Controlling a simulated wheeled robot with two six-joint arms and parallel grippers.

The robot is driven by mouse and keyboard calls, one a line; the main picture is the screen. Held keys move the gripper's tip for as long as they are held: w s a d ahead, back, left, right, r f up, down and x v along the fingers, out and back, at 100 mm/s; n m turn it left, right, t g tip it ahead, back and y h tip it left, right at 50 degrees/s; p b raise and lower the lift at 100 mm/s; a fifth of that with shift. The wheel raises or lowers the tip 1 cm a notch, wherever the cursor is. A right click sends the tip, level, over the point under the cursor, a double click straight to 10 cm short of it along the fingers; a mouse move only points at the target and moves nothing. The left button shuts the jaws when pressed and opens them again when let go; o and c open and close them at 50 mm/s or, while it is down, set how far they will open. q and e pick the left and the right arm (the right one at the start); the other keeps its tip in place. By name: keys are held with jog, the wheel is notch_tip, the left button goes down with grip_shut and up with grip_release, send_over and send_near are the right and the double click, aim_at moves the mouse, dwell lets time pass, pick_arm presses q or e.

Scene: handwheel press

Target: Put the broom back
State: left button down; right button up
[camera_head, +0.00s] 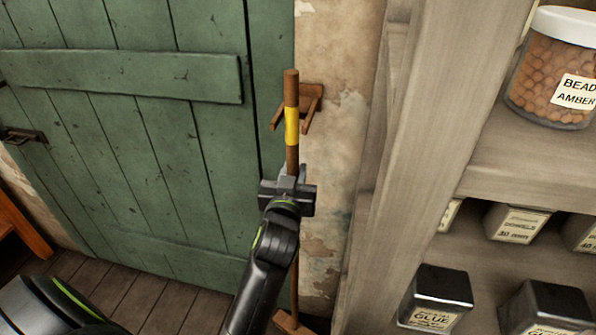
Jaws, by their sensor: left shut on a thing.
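The broom (292,150) has a brown wooden handle with a yellow band near its top and stands roughly upright. My left gripper (289,186) is shut on the handle below the yellow band. A wooden wall bracket (310,100) with prongs is fixed to the plaster wall, just right of and behind the upper handle. I cannot tell whether the handle touches the bracket or sits between its prongs. The lower handle shows right of my left arm, and part of the broom's foot (290,322) shows at the bottom edge. My right gripper is not in view.
A green plank door (150,150) fills the left. A wooden shelf unit (430,150) stands close on the right, with a bead jar (553,70) and several tins, including a glue tin (436,298). Bare wall lies between door and shelf.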

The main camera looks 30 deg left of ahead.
pick_arm(q)
jog(key=shift+w+r, duration=0.1)
jog(key=shift+w, duration=0.05)
jog(key=shift+r, duration=0.1)
jog(key=c, duration=1.6)
grip_release()
jog(key=shift+f, duration=0.35)
jog(key=o, duration=0.4)
jog(key=shift+r, duration=0.15)
